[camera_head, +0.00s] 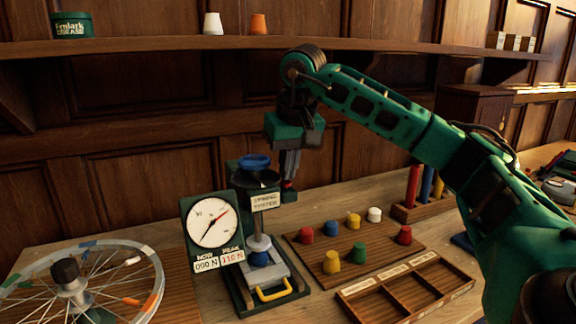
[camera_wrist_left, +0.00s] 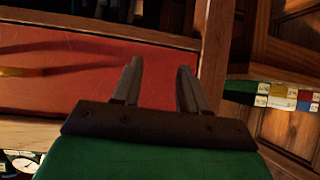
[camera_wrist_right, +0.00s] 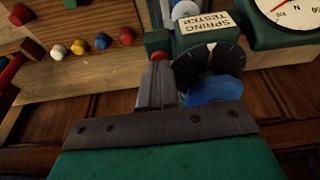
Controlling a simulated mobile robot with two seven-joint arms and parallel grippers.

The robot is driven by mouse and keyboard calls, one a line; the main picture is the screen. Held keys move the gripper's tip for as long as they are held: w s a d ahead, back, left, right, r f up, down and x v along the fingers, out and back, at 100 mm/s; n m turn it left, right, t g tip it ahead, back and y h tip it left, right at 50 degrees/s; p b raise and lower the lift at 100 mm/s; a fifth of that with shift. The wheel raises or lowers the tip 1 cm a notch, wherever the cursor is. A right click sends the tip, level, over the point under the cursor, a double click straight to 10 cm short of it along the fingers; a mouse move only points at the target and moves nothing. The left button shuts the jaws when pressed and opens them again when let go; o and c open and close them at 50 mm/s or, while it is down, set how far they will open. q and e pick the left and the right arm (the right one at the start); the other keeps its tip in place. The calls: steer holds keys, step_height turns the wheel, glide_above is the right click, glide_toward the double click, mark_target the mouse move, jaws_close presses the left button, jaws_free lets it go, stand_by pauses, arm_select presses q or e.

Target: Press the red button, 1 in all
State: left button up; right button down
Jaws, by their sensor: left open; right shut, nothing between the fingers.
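The spring tester (camera_head: 259,202) stands on the bench with a white dial gauge (camera_head: 211,223) on its left and a blue knob on top. The red button (camera_head: 288,185) is on a small green box at the tester's right side. It also shows in the right wrist view (camera_wrist_right: 160,56). My right gripper (camera_head: 289,176) is shut and empty, pointing down with its tips right at the button and partly hiding it. I cannot tell if they touch. My left gripper (camera_wrist_left: 160,76) is open and empty, in front of a red panel; it is outside the head view.
A spoked wheel (camera_head: 140,259) lies at the front left. Several coloured pegs stand on a wooden board (camera_head: 385,258) right of the tester, with a compartment tray (camera_head: 386,307) in front. A shelf (camera_head: 150,43) runs along the back wall.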

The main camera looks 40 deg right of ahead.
steer(key=shift+a+f, duration=0.1)
steer(key=shift+f, duration=0.9)
steer(key=shift+s, duration=0.1)
steer(key=p+v, duration=0.2)
steer(key=v, duration=1.1)
steer(key=shift+r, duration=0.25)
